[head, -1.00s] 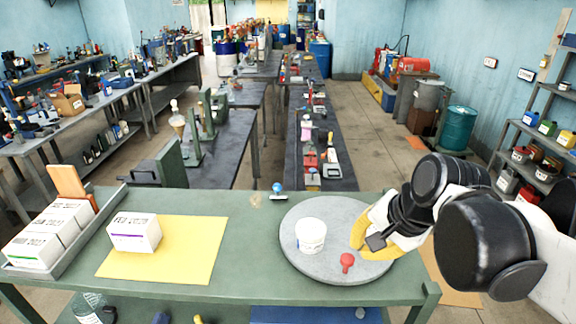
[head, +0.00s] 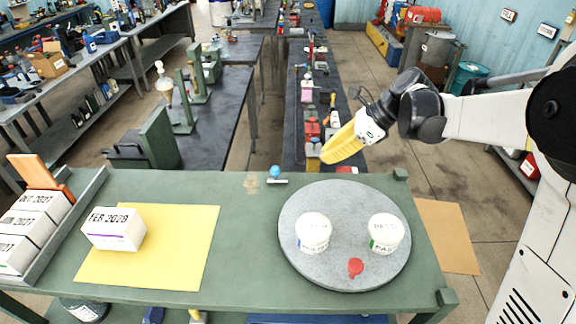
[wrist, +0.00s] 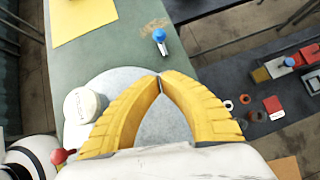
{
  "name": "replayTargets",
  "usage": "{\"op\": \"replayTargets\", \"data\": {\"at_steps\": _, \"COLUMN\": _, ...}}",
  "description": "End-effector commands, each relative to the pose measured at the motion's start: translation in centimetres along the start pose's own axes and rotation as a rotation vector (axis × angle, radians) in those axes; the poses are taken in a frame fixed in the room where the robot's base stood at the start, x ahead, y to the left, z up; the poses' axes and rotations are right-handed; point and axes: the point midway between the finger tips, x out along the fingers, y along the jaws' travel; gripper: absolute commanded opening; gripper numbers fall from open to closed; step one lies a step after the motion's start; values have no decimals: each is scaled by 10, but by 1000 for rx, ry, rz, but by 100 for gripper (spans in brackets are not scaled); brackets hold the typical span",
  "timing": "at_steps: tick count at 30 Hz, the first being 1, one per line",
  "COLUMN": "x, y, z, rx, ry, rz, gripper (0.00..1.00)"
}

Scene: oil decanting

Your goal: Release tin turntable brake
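The grey round turntable (head: 345,200) lies on the green bench (head: 235,235). Two white lidded tubs, left (head: 313,232) and right (head: 386,232), stand on it. A red knob (head: 355,267) is near its front edge. A small blue-knobbed lever (head: 275,173) sits on the bench just behind and left of the turntable; it also shows in the wrist view (wrist: 159,38). My gripper (head: 328,160) has yellow fingers and is raised beyond the back of the turntable. In the wrist view its fingertips (wrist: 160,84) meet with nothing between them. The fingers partly hide the turntable there.
A yellow sheet (head: 190,255) with a white box (head: 115,229) lies on the left of the bench. A tray (head: 70,225) of white boxes is at the far left. A dark narrow table (head: 345,100) with small items stands behind the bench. The bench between sheet and turntable is clear.

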Motion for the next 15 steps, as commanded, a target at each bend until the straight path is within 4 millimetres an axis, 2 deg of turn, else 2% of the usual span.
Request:
{"op": "replayTargets", "data": {"at_steps": 8, "x": 4, "y": 0, "z": 0, "rx": -3, "ry": 1, "rz": -1, "gripper": 0}}
{"op": "replayTargets", "data": {"at_steps": 11, "x": 14, "y": 0, "z": 1, "rx": -4, "ry": 1, "rz": 0, "gripper": 0}}
{"op": "replayTargets", "data": {"at_steps": 15, "x": 40, "y": 0, "z": 1, "rx": -5, "ry": 1, "rz": 1, "gripper": 0}}
